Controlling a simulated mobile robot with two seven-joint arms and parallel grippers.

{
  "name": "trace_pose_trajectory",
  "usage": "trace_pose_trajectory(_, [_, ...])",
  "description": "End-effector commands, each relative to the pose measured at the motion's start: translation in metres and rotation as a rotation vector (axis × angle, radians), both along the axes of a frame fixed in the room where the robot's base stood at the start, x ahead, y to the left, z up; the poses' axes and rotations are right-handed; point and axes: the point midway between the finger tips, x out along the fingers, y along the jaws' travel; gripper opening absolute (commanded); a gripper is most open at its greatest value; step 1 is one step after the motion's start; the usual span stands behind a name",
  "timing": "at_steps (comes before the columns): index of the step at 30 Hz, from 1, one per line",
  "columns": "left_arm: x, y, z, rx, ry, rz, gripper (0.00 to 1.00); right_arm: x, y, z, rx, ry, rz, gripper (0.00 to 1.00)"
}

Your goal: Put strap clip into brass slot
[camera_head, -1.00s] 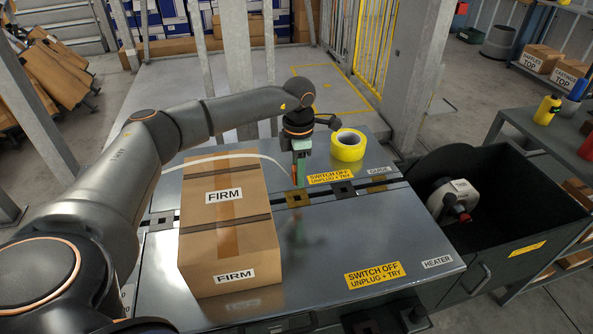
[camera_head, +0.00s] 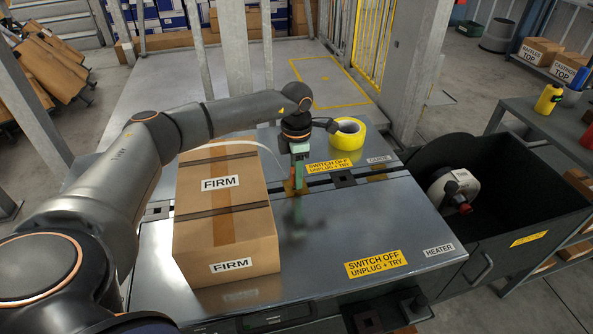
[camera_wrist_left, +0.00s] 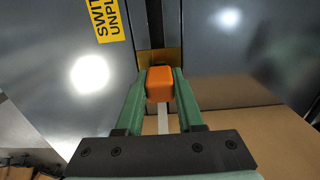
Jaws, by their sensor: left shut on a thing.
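The strap clip (camera_wrist_left: 159,84) is a small orange block. My left gripper (camera_head: 298,186) has green fingers and is shut on the clip, pointing down over the table's dark groove. The brass slot (camera_wrist_left: 173,56) shows in the wrist view just beyond the clip, lined up with the fingers. In the head view the brass slot (camera_head: 289,186) is at the fingertips and partly hidden by them. A pale strap (camera_head: 259,144) runs from over the carton towards the gripper. I cannot tell whether the clip is inside the slot. My right gripper is not in view.
A cardboard carton (camera_head: 228,239) marked FIRM stands left of the gripper on the metal table (camera_head: 330,240). A yellow tape roll (camera_head: 347,134) is just behind right. A dark bin (camera_head: 515,190) with a white tool adjoins the table's right. The front right tabletop is clear.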

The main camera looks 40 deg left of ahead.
Motion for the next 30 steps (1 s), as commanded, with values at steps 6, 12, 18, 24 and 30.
trace_pose_trajectory(6, [0.0002, 0.0000, -0.0017, -0.001, -0.001, 0.000, 0.00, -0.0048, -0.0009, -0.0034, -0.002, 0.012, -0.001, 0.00])
trace_pose_trajectory(12, [0.0001, -0.0001, -0.0016, 0.000, 0.000, 0.000, 0.00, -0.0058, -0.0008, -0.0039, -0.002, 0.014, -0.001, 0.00])
trace_pose_trajectory(18, [0.0001, -0.0001, -0.0016, 0.000, 0.000, 0.000, 0.00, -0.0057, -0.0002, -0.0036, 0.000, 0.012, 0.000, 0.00])
trace_pose_trajectory(24, [-0.0001, -0.0001, -0.0008, 0.000, 0.000, 0.000, 0.00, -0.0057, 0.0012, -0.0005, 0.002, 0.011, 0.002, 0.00])
trace_pose_trajectory(30, [-0.0001, 0.0001, -0.0017, 0.000, 0.000, 0.000, 0.00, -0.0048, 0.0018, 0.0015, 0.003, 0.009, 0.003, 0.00])
